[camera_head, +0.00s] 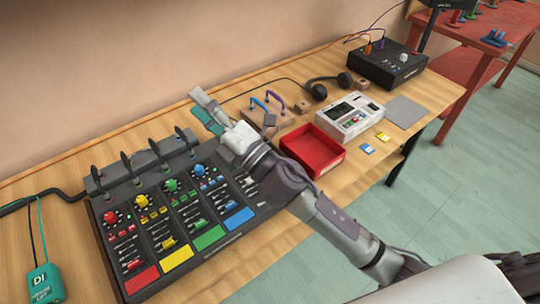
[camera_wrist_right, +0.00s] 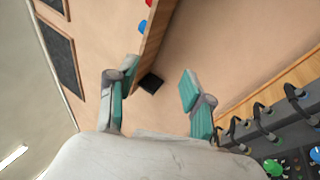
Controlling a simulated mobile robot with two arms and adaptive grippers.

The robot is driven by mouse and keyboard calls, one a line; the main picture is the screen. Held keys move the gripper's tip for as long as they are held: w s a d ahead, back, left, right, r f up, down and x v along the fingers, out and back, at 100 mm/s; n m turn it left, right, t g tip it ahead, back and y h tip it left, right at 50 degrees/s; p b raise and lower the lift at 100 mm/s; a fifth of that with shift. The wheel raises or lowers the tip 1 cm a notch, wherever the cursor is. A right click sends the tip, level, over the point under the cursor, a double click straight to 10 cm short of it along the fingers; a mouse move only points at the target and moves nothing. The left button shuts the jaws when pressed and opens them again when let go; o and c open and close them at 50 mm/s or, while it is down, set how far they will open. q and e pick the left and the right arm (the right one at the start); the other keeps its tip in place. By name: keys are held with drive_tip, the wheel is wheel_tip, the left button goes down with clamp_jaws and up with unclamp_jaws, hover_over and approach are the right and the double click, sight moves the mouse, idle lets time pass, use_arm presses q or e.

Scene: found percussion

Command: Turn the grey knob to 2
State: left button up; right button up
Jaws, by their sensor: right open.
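A dark mixer panel (camera_head: 150,236) lies at the left of the table, with red (camera_head: 110,217), yellow (camera_head: 141,201), green (camera_head: 171,185) and blue (camera_head: 199,170) knobs. No clearly grey knob shows on it; my right gripper and wrist cover its upper right part. A black box (camera_head: 376,70) at the back right carries a pale, whitish-grey knob (camera_head: 404,57); I cannot tell whether this is the grey knob. My right gripper (camera_head: 204,106) is open and empty above the mixer's far right corner. Its parted teal-padded fingers show in the wrist view (camera_wrist_right: 156,88). My left gripper is out of view.
A red tray (camera_head: 328,169), a white device (camera_head: 349,118), headphones (camera_head: 330,87) and a wooden block with coloured handles (camera_head: 262,121) lie right of the mixer. Black cable loops (camera_head: 126,160) rise along its back. A teal DI box (camera_head: 45,283) sits front left.

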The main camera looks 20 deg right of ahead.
drive_tip(key=s+a+f+n+g+y, duration=0.1)
drive_tip(key=s+a+n+g+y, duration=0.15)
drive_tip(key=a+n+g, duration=0.5)
drive_tip(key=s+a+f+n+g+y, duration=0.1)
drive_tip(key=a+f+n+g+y, duration=0.15)
drive_tip(key=n+g, duration=0.9)
drive_tip(key=w+d+f+n+h, duration=0.1)
drive_tip(key=d+f+n+h, duration=0.2)
drive_tip(key=f+n+h, duration=0.45)
drive_tip(key=w+d+n+t+h, duration=0.15)
drive_tip(key=w+d+h, duration=0.3)
drive_tip(key=d, duration=0.65)
drive_tip(key=w+d+n+g+h, duration=0.1)
drive_tip(key=w+d+n+h, duration=0.35)
drive_tip(key=d, duration=0.75)
drive_tip(key=shift+m+t+h, duration=0.25)
drive_tip(key=shift+m+h, duration=0.6)
drive_tip(key=f+p, duration=0.1)
drive_tip(key=f, duration=0.3)
drive_tip(key=f+p, duration=0.1)
drive_tip(key=f, duration=0.4)
drive_tip(key=s+a+f+p, duration=0.1)
drive_tip(key=f, duration=0.3)
drive_tip(key=shift+s+f, duration=0.1)
drive_tip(key=shift+f, duration=0.3)
clamp_jaws()
